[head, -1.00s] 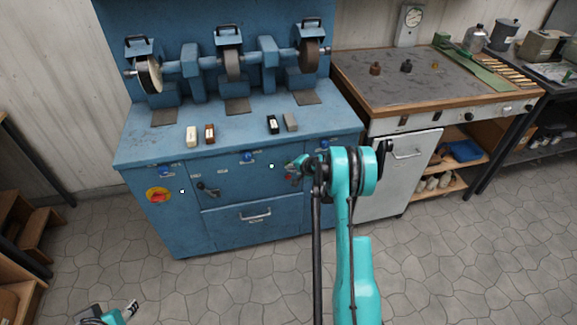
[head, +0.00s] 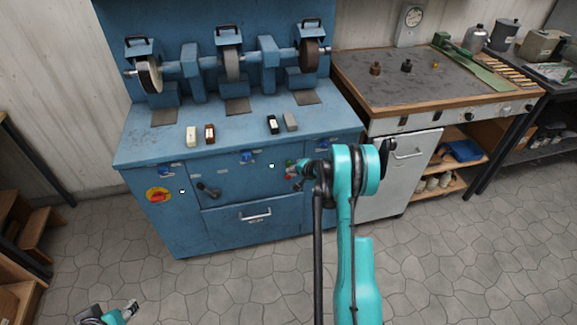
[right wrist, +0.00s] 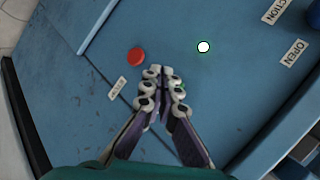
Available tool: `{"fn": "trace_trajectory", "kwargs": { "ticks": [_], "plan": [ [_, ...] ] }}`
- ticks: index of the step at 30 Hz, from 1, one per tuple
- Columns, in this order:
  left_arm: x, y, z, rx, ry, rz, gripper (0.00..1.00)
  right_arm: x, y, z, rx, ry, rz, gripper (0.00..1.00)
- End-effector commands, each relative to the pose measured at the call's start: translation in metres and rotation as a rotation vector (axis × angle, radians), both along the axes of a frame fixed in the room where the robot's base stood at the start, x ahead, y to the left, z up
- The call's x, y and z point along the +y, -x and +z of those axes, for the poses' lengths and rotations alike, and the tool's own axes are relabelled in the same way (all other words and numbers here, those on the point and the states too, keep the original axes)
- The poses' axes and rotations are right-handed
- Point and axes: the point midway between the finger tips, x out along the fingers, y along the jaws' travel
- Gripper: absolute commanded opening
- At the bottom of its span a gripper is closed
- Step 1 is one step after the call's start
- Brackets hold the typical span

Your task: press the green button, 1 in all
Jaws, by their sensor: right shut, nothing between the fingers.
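The green button (head: 289,163) is on the blue front panel of the grinding bench, above a red button (head: 288,177). In the right wrist view only bits of green (right wrist: 182,86) show behind my fingertips, so the button is mostly covered. My right gripper (head: 298,169) is shut and empty, with its tips at the panel right beside the green button. In the right wrist view the fingertips (right wrist: 165,71) lie close to the right of the red button (right wrist: 136,55). I cannot tell whether they touch the green button. My left gripper (head: 130,308) shows only partly at the bottom left.
A white round lamp (head: 272,166) sits left of the buttons; it also shows in the right wrist view (right wrist: 204,47). The blue bench (head: 245,150) carries grinding wheels and several small blocks. A drawer handle (head: 255,216) juts out below. The floor in front is clear.

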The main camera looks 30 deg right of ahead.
Motion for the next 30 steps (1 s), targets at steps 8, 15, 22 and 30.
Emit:
{"fn": "trace_trajectory", "kwargs": {
  "ticks": [8, 15, 22, 30],
  "plan": [
    [0.0, 0.0, 0.0, 0.0, 0.0, 0.0, 0.4, 0.008, 0.026, 0.0, 0.0, 0.001, -0.001, 0.0],
    [0.0, 0.0, 0.0, 0.0, 0.0, 0.0, 0.4, 0.014, 0.043, 0.0, 0.0, 0.001, -0.001, 0.0],
    [0.0, 0.0, 0.0, 0.0, 0.0, 0.0, 0.4, 0.015, 0.045, 0.0, 0.0, 0.0, 0.0, 0.0],
    [0.0, 0.0, 0.0, 0.0, 0.0, 0.0, 0.4, 0.015, 0.045, 0.0, 0.0, 0.0, 0.0, 0.0]
  ]
}}
